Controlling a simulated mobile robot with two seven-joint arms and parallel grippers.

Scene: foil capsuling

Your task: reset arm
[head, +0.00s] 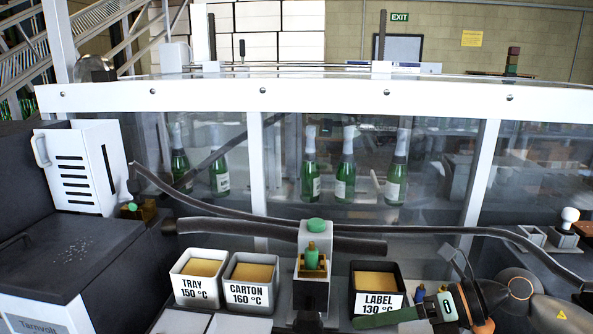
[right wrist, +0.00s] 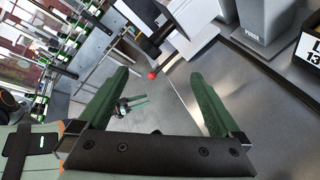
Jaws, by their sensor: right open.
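My right gripper (head: 402,306) is at the lower right of the head view, just in front of the LABEL 130 °C bin. It also shows in the right wrist view (right wrist: 160,76), where its two green fingers stand wide apart with nothing between them. My right arm (head: 520,300) comes in from the lower right corner. My left gripper and left arm are not in the head view.
Bins marked TRAY (head: 199,287), CARTON (head: 249,292) and LABEL (head: 378,304) stand close by, with a green-topped grey post (head: 314,235) between the last two. Dark hoses (head: 270,231) cross behind them. Green bottles (head: 310,176) stand behind the clear guard.

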